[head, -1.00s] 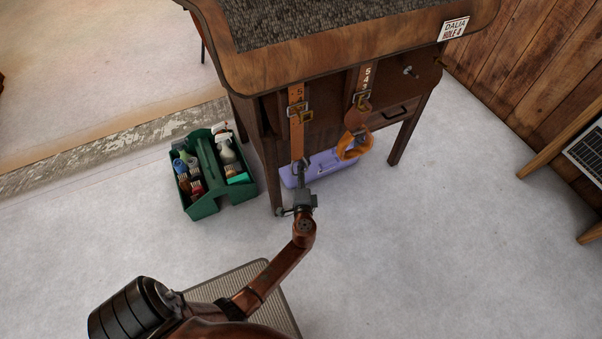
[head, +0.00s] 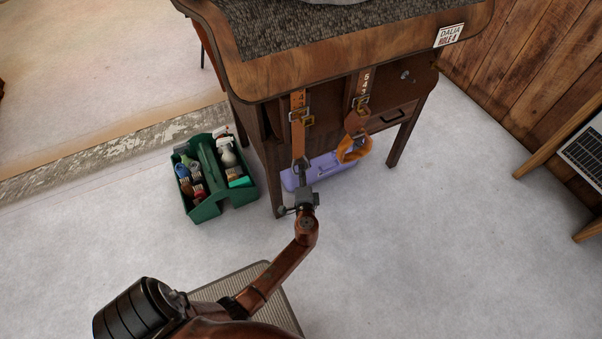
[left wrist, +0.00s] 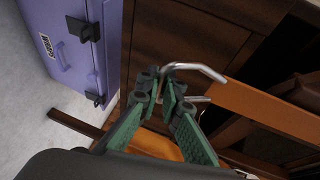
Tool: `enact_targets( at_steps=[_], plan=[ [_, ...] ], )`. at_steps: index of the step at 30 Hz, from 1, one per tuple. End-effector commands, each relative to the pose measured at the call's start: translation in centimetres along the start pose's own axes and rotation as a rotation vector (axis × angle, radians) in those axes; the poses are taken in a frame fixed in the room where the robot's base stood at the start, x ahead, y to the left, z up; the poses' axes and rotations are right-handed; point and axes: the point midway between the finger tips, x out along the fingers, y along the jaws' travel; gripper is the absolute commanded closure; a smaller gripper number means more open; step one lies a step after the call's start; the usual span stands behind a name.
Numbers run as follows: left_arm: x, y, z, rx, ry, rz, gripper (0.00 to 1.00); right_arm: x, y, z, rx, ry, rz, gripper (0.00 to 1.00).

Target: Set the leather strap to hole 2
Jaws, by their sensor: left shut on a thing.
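In the left wrist view, the green fingers (left wrist: 166,92) are closed around a bent metal piece (left wrist: 200,69), beside the strap's orange leather (left wrist: 265,108). Which part of the metal is gripped is partly hidden. The strap's holes are too small to tell. My right gripper is not in view.
A second numbered strap (head: 364,85) with an orange loop (head: 353,150) hangs to the right. A purple box (head: 334,173) sits under the bench (head: 285,78). A green caddy (head: 209,211) stands left. A sign (head: 449,35) is on the bench edge.

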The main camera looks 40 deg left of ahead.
Motion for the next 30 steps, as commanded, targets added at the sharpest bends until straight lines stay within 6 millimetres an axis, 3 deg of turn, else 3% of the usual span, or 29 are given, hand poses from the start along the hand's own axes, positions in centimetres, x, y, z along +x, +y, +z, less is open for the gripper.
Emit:
enact_targets(
  at_steps=[3,4,11,20,25,30],
  plan=[
    [0.0,0.1,0.0,0.000,0.000,0.000,1.00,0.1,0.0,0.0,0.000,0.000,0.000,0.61],
    [0.0,0.1,0.0,0.000,0.000,0.000,0.93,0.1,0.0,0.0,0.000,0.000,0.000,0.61],
    [0.0,0.1,0.0,0.000,0.000,0.001,0.77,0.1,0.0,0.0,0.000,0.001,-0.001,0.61],
    [-0.1,0.1,0.0,0.000,0.000,0.001,0.76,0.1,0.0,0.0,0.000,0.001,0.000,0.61],
    [-1.7,0.2,0.0,-0.002,0.000,0.003,0.76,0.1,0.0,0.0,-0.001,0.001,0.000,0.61],
    [-5.1,0.3,0.1,-0.002,0.000,0.004,0.76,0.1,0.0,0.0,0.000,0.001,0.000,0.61]
  ],
)
